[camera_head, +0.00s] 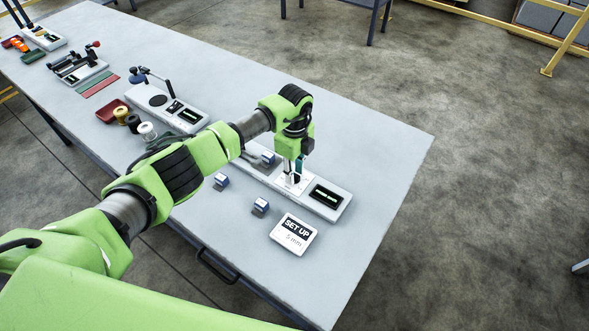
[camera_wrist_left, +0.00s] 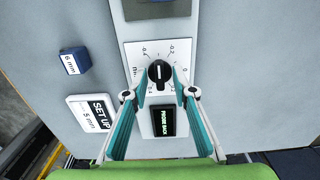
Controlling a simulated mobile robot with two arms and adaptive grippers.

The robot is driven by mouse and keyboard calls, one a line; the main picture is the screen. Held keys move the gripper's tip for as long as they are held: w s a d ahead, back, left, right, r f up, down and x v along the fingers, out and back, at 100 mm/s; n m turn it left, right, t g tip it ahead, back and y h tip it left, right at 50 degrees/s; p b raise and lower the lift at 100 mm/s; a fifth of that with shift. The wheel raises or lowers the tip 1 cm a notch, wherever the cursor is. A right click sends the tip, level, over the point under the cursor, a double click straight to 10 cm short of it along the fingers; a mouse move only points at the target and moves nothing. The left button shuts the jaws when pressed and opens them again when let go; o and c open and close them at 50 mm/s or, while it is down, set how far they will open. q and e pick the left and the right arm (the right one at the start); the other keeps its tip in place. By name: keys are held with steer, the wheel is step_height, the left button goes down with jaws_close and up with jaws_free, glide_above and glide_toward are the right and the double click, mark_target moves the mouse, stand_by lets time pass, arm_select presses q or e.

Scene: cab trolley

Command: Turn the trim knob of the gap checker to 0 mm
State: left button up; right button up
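The gap checker (camera_head: 334,207) is a long pale unit on the table. Its trim knob (camera_wrist_left: 159,72) is a round black knob on a white dial plate (camera_wrist_left: 133,56) with printed numbers; its white pointer mark points roughly toward the top of the wrist view. My left gripper (camera_wrist_left: 161,69) is pointed down over the dial, its two teal fingers standing on either side of the knob. The fingertips look slightly apart from it; contact is hard to tell. A dark display (camera_wrist_left: 166,122) seems to read "PROBE BACK". My right gripper is in neither view.
A "SET UP 5 mm" card (camera_head: 293,234) lies beside the checker. Small blue-and-white blocks (camera_head: 261,206) (camera_head: 221,180) stand nearby, and another (camera_head: 267,157) is by the checker's far end. Other instruments (camera_head: 168,109) line the table farther left. The table's right side is clear.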

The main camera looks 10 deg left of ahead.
arm_select(q)
jaws_close()
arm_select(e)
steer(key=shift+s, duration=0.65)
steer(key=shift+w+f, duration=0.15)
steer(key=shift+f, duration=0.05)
